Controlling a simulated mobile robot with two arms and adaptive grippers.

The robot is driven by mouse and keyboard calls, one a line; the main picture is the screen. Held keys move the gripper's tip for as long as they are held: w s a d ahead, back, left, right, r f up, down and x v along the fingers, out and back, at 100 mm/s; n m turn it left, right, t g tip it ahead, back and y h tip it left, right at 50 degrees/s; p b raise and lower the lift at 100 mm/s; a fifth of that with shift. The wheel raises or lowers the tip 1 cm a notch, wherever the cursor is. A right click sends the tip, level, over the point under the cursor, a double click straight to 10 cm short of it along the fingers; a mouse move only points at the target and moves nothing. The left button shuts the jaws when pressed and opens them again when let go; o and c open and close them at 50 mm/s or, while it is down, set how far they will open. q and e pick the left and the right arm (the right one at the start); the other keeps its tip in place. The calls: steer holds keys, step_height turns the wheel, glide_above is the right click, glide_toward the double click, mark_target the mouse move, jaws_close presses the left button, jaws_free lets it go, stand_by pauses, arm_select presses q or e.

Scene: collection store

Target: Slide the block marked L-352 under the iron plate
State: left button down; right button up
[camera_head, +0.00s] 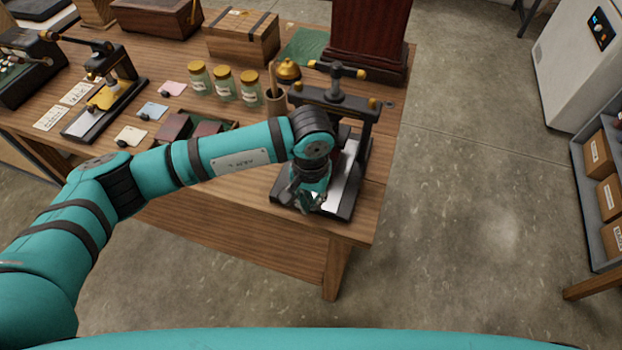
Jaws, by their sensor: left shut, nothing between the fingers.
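My left arm reaches in from the left across the table. Its gripper (308,198) is shut and empty, pointing down over the bed of the black press (367,118) at the table's right front corner. A pale, bright surface (345,178) shows on that bed beside the gripper. My arm hides much of the press, and I cannot make out the iron plate. Reddish-brown blocks (174,126) lie at the middle of the table, partly behind my forearm. No mark L-352 is readable on any block. My right gripper is not in view.
Glass jars with yellow lids (222,82), a brass bell (288,71) and a wooden box (242,38) stand behind my arm. A second press (108,100) and several cards stand at left. Open floor lies right of the table.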

arm_select(q)
steer(key=shift+w+d+r+p, duration=0.15)
steer(key=shift+w+d+p, duration=0.1)
steer(key=shift+w, duration=0.4)
steer(key=shift+w+d+r+p, duration=0.15)
steer(key=shift+w+d, duration=0.1)
steer(key=shift+w, duration=0.35)
steer(key=shift+w+d+f, duration=0.1)
steer(key=shift+w+d, duration=0.1)
steer(key=shift+w, duration=0.4)
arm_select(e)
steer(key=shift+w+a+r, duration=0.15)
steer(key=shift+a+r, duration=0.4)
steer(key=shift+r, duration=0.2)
arm_select(q)
steer(key=b, duration=0.1)
steer(key=w+b, duration=0.2)
steer(key=b, duration=0.1)
steer(key=shift+w+d+f, duration=0.2)
steer(key=shift+d+f, duration=0.1)
steer(key=shift+w+d+r, duration=0.15)
steer(key=shift+w+r, duration=0.05)
steer(key=shift+w, duration=0.15)
steer(key=shift+r, duration=0.1)
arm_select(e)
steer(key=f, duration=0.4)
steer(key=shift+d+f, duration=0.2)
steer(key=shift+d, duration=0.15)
arm_select(q)
steer(key=shift+s, duration=0.1)
